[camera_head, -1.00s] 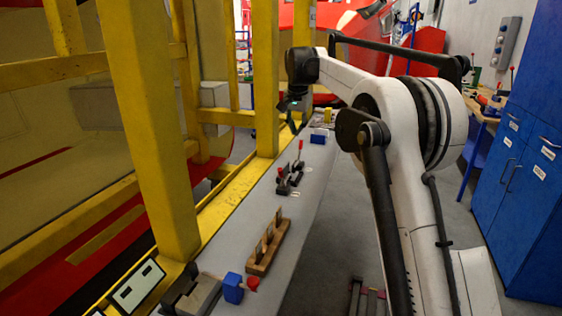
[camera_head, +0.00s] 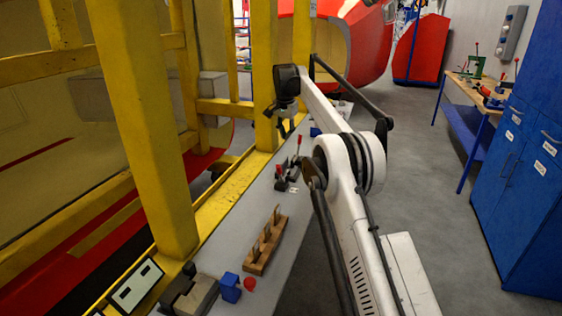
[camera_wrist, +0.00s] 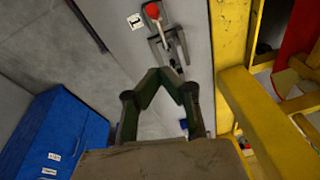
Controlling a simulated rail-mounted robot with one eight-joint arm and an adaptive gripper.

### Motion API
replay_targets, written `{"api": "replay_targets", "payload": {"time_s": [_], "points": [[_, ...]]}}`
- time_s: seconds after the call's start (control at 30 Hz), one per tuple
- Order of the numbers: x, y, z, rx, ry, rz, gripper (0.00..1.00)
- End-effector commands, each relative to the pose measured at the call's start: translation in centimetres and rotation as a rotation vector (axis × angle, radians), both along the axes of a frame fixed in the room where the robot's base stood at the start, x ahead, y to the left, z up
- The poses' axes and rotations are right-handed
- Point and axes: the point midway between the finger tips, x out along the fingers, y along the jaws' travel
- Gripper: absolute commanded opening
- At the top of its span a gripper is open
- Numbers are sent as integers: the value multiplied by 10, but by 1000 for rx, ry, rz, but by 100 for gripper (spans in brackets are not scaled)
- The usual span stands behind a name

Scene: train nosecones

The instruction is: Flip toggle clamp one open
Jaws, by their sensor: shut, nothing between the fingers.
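The toggle clamps (camera_head: 284,178) stand on the grey bench, dark with red-tipped handles; one handle stands upright. In the wrist view a dark metal clamp (camera_wrist: 167,42) with a red-tipped handle (camera_wrist: 152,11) lies just beyond my fingertips, beside a white label reading 1 (camera_wrist: 134,21). My gripper (camera_wrist: 164,74) is shut and empty, its fingertips together. It appears apart from the clamp, though the exact gap cannot be told. In the head view my gripper (camera_head: 284,130) hangs above the bench, just beyond the clamps.
The narrow grey bench (camera_head: 235,212) runs beside yellow frame posts (camera_head: 150,130). A wooden block with upright pieces (camera_head: 264,242) and a blue block (camera_head: 229,288) sit nearer. A blue cabinet (camera_head: 530,190) stands at the right; the floor between is open.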

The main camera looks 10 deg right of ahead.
Motion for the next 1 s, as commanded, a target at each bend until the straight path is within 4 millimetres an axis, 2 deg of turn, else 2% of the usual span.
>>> {"api": "replay_targets", "payload": {"time_s": [0.23, 0.37, 0.9, 1.0], "points": [[0, 0, -2, 0, 0, 0, 0], [2, -1, -11, 0, 0, 0, 0], [19, -6, -95, 0, 0, 1, 0], [15, -2, -100, 0, 0, 2, 0]]}}
